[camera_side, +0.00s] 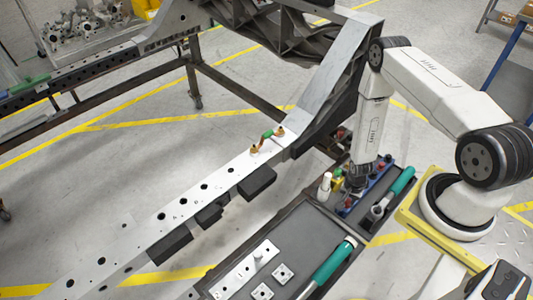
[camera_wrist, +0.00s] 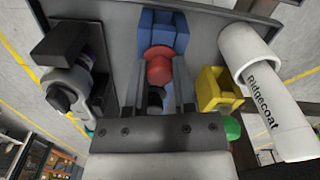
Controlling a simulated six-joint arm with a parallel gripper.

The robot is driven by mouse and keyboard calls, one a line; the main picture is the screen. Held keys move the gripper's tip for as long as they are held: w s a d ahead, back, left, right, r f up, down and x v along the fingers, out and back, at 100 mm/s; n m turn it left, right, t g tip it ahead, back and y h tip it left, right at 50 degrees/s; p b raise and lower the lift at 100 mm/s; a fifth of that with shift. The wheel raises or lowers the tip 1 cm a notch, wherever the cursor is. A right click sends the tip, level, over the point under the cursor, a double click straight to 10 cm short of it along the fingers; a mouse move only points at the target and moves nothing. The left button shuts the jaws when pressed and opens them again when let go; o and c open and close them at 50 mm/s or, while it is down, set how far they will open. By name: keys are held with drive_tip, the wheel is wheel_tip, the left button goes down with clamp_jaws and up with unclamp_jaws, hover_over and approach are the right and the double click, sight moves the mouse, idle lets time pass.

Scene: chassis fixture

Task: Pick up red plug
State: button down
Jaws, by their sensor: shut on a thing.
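The red plug (camera_wrist: 158,62) shows in the wrist view, at the upper middle, with its rounded red end up. The two fingers of my gripper (camera_wrist: 160,78) stand on either side of it and are shut on it. The plug is beside a blue block (camera_wrist: 162,30), and whether they touch is hard to tell. In the side view my gripper (camera_side: 358,187) points down into the tray area, and I cannot make out the plug between its fingers.
A white bottle marked Ridgecoat (camera_wrist: 277,95) and a yellow block (camera_wrist: 217,89) are to the right in the wrist view. A green-handled tool (camera_side: 395,186) lies in the dark tray. The pale chassis rail (camera_side: 222,187) runs left of the tray.

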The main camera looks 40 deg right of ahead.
drive_tip(key=shift+r, duration=0.1)
drive_tip(key=shift+r, duration=0.95)
drive_tip(key=s+a+r, duration=0.5)
drive_tip(key=s+r, duration=0.6)
drive_tip(key=s, duration=0.2)
drive_tip(key=shift+a, duration=0.2)
drive_tip(key=shift+w, duration=0.1)
